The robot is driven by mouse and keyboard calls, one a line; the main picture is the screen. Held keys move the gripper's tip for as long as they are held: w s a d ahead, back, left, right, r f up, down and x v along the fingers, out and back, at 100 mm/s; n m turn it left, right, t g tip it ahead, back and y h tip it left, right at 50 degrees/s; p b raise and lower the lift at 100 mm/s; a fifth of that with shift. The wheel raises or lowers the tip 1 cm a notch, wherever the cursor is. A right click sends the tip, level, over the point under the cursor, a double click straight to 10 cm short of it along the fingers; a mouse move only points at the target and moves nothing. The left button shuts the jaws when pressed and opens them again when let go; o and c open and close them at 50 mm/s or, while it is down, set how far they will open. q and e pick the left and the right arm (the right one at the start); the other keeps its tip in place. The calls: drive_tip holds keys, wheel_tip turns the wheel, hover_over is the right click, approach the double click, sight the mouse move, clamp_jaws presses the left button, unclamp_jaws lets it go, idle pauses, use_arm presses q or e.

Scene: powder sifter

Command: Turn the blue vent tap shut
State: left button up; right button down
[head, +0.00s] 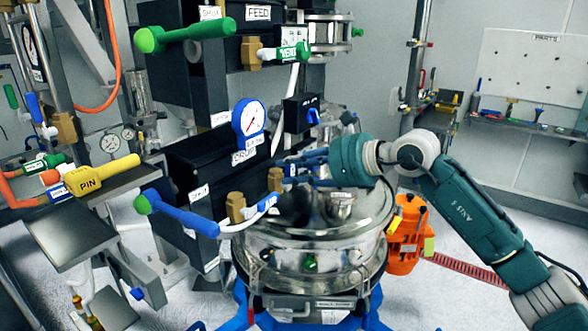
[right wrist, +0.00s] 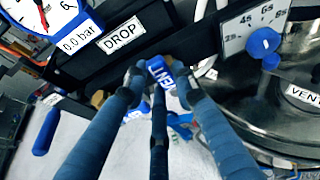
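The blue vent tap (right wrist: 160,73) shows in the right wrist view as a blue handle marked VENT. It lies between the fingertips of my right gripper (right wrist: 157,82), which stand on either side of it with little room. Whether they touch it I cannot tell. In the head view my right gripper (head: 290,172) reaches in from the right, above the steel sifter vessel (head: 300,250), with its fingers pointing left. The fingers look apart, and they hide most of the tap there. A brass fitting (head: 275,178) shows just beyond the fingertips. My left gripper is not in view.
A gauge (head: 248,117) stands above the DROP label (right wrist: 122,35). A brass valve (head: 236,207) with a blue-and-white handle and a long blue lever (head: 180,216) are close on the left. A green VENT handle (head: 290,52) is higher up. An orange container (head: 406,235) stands right of the vessel.

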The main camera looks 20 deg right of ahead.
drive_tip(key=shift+w, duration=0.1)
idle(0.3)
drive_tip(key=shift+w+d+m+g+y, duration=0.3)
drive_tip(key=shift+d+m+y, duration=0.15)
drive_tip(key=shift+m, duration=0.35)
drive_tip(key=shift+w+d+f+m+g+y, duration=0.1)
drive_tip(key=shift+w+d+m+g+y, duration=0.3)
drive_tip(key=shift+m+y, duration=0.4)
drive_tip(key=shift+w+d+f+m+y+b, duration=0.45)
drive_tip(key=shift+f+m+y, duration=0.3)
drive_tip(key=shift+m, duration=1)
drive_tip(key=shift+w+d+f+m+y+b, duration=0.25)
drive_tip(key=shift+d+f+m+y, duration=0.4)
drive_tip(key=shift+m, duration=1.05)
drive_tip(key=shift+w+d+f+m+y+b, duration=0.35)
drive_tip(key=shift+f+m+y, duration=0.55)
drive_tip(key=shift+m, duration=0.85)
drive_tip(key=shift+r, duration=0.1)
drive_tip(key=c, duration=1.4)
unclamp_jaws()
